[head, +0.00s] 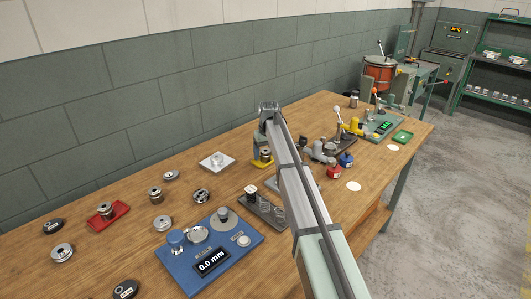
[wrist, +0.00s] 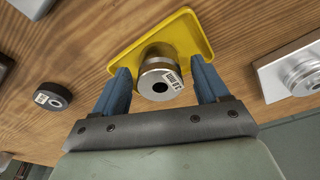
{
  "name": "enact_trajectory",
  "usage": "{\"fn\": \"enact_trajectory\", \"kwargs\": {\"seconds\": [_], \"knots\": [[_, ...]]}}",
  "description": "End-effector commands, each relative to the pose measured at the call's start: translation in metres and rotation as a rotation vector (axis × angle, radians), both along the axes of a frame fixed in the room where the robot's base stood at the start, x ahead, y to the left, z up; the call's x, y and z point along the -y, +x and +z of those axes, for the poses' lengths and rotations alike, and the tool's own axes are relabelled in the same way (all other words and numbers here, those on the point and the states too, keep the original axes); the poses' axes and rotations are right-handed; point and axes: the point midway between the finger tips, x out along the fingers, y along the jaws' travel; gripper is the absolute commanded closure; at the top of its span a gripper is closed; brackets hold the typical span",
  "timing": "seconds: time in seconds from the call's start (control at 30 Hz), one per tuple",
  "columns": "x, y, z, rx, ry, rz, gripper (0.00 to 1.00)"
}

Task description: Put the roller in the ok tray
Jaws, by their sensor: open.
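A metal roller (wrist: 159,84) with a dark centre hole and a printed white label stands at the near part of a yellow tray (wrist: 199,33). My gripper (wrist: 161,76) is open, with one blue finger on each side of this roller; I cannot tell whether either finger touches it. In the head view the roller (head: 266,153) and the yellow tray (head: 261,166) are partly hidden by my gripper and arm. A small green tray (head: 403,135) lies near the bench's far right end. No readable "ok" mark shows on any tray.
A red tray (head: 120,211) with another roller and several loose metal parts lie to the left. A blue gauge base (head: 233,258) reading 0.0 mm stands in front. A silver block (head: 217,161) sits left of my gripper. Red and blue containers (head: 346,160) stand right of my arm.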

Motion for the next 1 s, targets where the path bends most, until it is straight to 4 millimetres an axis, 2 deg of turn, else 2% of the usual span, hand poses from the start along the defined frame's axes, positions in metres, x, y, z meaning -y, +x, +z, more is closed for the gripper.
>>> {"fn": "enact_trajectory", "kwargs": {"seconds": [0.17,0.33,0.8,1.0], "knots": [[0.0,0.0,0.001,0.0,0.0,0.0,0.26],[0.001,-0.001,0.014,0.002,0.001,0.0,0.26],[0.005,-0.012,0.096,0.002,0.001,0.0,0.26],[0.007,-0.016,0.116,0.0,0.0,0.0,0.26]]}}
